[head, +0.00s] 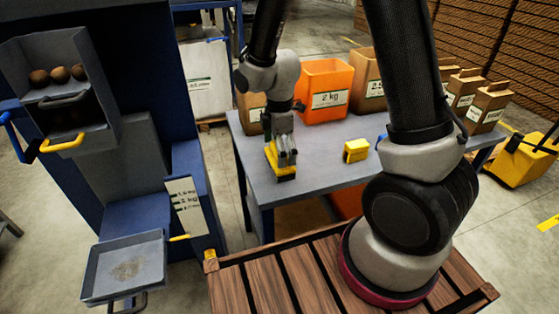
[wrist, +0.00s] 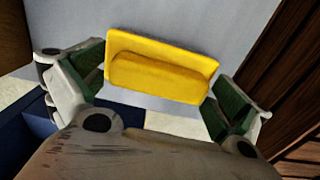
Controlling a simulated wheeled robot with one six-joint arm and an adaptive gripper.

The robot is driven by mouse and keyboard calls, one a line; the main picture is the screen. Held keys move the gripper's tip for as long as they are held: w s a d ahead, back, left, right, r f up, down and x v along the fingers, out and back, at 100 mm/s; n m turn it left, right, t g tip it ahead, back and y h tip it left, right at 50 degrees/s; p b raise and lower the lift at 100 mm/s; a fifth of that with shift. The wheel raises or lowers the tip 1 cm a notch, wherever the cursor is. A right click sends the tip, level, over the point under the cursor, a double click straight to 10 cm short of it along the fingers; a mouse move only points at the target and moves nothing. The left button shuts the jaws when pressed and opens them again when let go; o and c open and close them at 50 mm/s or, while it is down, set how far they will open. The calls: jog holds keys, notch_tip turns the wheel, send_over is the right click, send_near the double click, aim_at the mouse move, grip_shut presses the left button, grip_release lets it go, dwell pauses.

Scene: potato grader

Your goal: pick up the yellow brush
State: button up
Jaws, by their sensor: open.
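The yellow brush (head: 272,161) lies on the near left part of the grey table, below my gripper, with a dark strip along its lower edge. In the wrist view the brush (wrist: 190,65) shows a wide yellow body with a raised yellow ridge along it. My gripper (head: 284,154) points down at the brush and hides part of it. In the wrist view my gripper (wrist: 158,86) is open, with one green-padded finger near each end of the brush. I cannot tell whether the fingers reach down beside it.
A second yellow block (head: 356,151) lies to the right on the grey table (head: 318,172). An orange crate (head: 325,85) and brown paper bags (head: 367,75) stand behind. The blue grader (head: 140,205) with its metal tray (head: 124,266) is at left.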

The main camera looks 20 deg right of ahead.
jog(key=c, duration=0.9)
jog(key=shift+r, duration=0.1)
notch_tip(320, 180, up, 10)
jog(key=shift+f, duration=0.1)
jog(key=o, duration=0.5)
jog(key=shift+c, duration=1.4)
